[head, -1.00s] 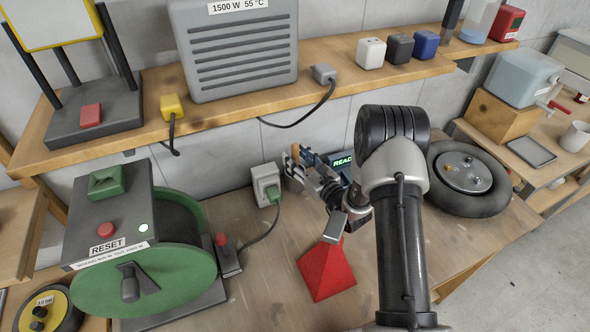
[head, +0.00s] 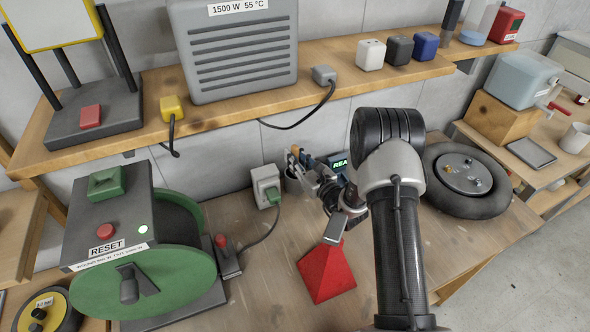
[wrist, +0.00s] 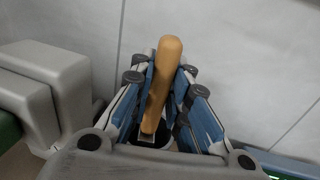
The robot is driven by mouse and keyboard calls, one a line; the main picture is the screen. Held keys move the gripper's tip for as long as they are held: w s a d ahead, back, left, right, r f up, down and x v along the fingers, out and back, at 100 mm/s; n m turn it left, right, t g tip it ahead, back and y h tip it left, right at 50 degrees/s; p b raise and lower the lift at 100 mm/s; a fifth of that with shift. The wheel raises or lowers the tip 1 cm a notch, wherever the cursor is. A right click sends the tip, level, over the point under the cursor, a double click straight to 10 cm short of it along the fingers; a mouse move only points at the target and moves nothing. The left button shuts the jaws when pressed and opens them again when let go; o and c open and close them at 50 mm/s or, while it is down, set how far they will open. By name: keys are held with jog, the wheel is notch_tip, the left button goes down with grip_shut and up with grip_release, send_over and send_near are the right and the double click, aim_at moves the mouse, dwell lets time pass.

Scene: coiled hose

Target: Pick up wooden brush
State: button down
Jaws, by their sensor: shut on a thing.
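The wooden brush shows as a tan wooden handle (wrist: 165,75) standing nearly upright, leaning slightly, between the blue finger pads in the wrist view. My gripper (wrist: 166,92) is shut on this handle, with a pad on either side. The brush's lower end is dark and mostly hidden by the fingers. In the head view my gripper (head: 303,163) is near the wall at the back of the workbench, with the tan handle tip (head: 295,150) just showing. A small grey cup-like holder (head: 292,184) is below the fingers; I cannot tell whether the brush still touches it.
A grey wall socket with a green plug (head: 266,186) stands close left of my gripper. A lit display (head: 340,163) is close right. A red pyramid (head: 326,272) is in front. The shelf (head: 225,118) overhangs behind, and a black tyre (head: 462,180) lies right.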

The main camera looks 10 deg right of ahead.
dwell(0.3)
notch_tip(320, 180, up, 10)
jog(key=shift+p, duration=1.2)
